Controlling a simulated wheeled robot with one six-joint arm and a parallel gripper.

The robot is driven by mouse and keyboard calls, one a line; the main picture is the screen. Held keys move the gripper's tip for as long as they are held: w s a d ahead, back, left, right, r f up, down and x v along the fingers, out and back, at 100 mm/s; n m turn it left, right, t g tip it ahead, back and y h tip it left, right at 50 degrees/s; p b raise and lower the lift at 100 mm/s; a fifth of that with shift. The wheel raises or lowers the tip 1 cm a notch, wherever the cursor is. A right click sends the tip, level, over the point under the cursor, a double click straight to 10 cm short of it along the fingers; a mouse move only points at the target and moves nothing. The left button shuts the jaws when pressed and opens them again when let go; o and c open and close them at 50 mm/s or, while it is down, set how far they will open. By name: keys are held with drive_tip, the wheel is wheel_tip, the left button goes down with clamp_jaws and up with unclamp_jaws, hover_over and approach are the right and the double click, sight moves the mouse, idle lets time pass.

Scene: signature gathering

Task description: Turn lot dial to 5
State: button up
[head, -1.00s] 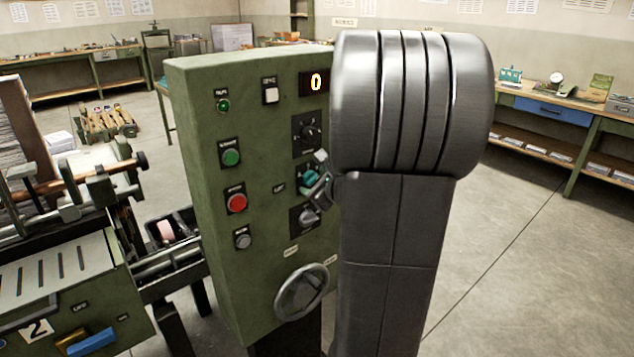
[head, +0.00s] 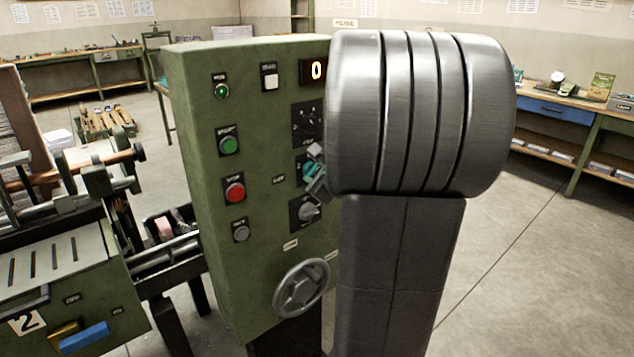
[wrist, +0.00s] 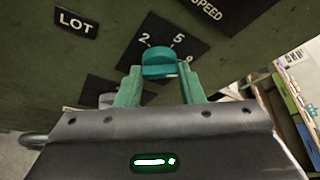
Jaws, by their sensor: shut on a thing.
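The lot dial (wrist: 159,62) is a teal knob on a black plate marked 2, 5 and a third number partly hidden, beside a LOT label (wrist: 76,22) in the wrist view. My gripper (wrist: 158,78) has its two green fingers on either side of the knob, shut on it. The knob's pointer direction is hard to tell. In the head view the dial (head: 309,172) is a small teal patch on the green control panel (head: 262,135), with my gripper (head: 315,176) at it, and my arm hides the panel's right part.
The panel also holds a display (head: 316,71) reading 0, a green button (head: 229,145), a red button (head: 235,192), a grey knob (head: 306,210) below the dial and a handwheel (head: 301,288). A machine stands at the left. Open floor lies to the right.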

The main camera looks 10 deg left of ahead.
drive_tip(key=n+t+b, duration=0.1)
drive_tip(key=n+b, duration=0.1)
drive_tip(key=b, duration=0.4)
drive_tip(key=n+t+b, duration=0.1)
drive_tip(key=n+b, duration=0.2)
drive_tip(key=b, duration=0.4)
drive_tip(key=f+n+t+b, duration=0.1)
drive_tip(key=n+b, duration=0.1)
drive_tip(key=b, duration=0.5)
drive_tip(key=shift+s+n+t, duration=0.15)
drive_tip(key=shift+n+t, duration=0.25)
drive_tip(key=shift+r+n+b, duration=0.2)
drive_tip(key=shift+n+b, duration=0.1)
drive_tip(key=shift+b, duration=0.4)
drive_tip(key=o, duration=1)
